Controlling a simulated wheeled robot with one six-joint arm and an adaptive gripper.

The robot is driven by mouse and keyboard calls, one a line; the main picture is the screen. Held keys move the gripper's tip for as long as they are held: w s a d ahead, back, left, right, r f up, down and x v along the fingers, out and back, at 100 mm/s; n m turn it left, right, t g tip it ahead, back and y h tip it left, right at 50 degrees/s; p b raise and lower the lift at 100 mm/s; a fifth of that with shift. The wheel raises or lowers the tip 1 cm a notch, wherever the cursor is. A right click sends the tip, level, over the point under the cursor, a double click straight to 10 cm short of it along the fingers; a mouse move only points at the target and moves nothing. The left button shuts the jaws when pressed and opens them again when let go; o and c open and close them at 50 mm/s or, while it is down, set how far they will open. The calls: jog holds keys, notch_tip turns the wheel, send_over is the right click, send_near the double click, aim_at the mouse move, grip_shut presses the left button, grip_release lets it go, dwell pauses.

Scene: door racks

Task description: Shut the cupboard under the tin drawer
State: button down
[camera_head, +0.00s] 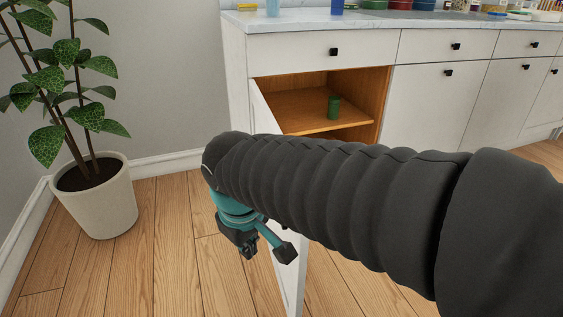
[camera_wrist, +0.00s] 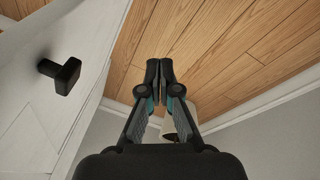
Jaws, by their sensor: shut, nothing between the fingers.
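The white cupboard door (camera_head: 289,285) stands open, swung out from the left side of the cabinet, seen nearly edge-on and partly hidden by my arm. The open cupboard (camera_head: 290,107) has a wooden inside with a shelf and a green cup (camera_head: 333,107) on it. Above it is a shut white drawer (camera_head: 290,52) with a black knob. My gripper (camera_head: 243,243) is low, on the left, outer side of the door. In the wrist view its fingers (camera_wrist: 159,68) are together and empty, and the door (camera_wrist: 40,110) with its black knob (camera_wrist: 60,76) is beside them.
A potted plant (camera_head: 95,198) stands on the floor at the left, near the wall. Wooden floor (camera_head: 175,240) lies clear between the plant and the door. Shut cupboards (camera_head: 430,105) and drawers continue to the right. Several containers stand on the countertop (camera_head: 290,20).

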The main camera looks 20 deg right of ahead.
jog(key=w+a+r+n+g+h+p, duration=0.1)
jog(key=w+r+n+g+h+p, duration=0.2)
jog(key=r+n, duration=0.4)
jog(key=w+a+r+n+h+p, duration=0.25)
jog(key=r+n+h, duration=0.2)
jog(key=r, duration=0.35)
jog(key=shift+h, duration=0.45)
jog(key=shift+s+d+f+b, duration=0.1)
jog(key=shift+d+f+b, duration=0.25)
jog(key=shift+d+f, duration=1.15)
jog(key=shift+s+d+f+b, duration=0.1)
jog(key=shift+d+f+b, duration=0.45)
jog(key=shift+d, duration=1.8)
jog(key=shift+s+d+f+b, duration=0.1)
jog(key=shift+d+f+b, duration=0.1)
jog(key=shift+d+f, duration=1.35)
jog(key=shift+d+r, duration=0.35)
jog(key=shift+d, duration=0.05)
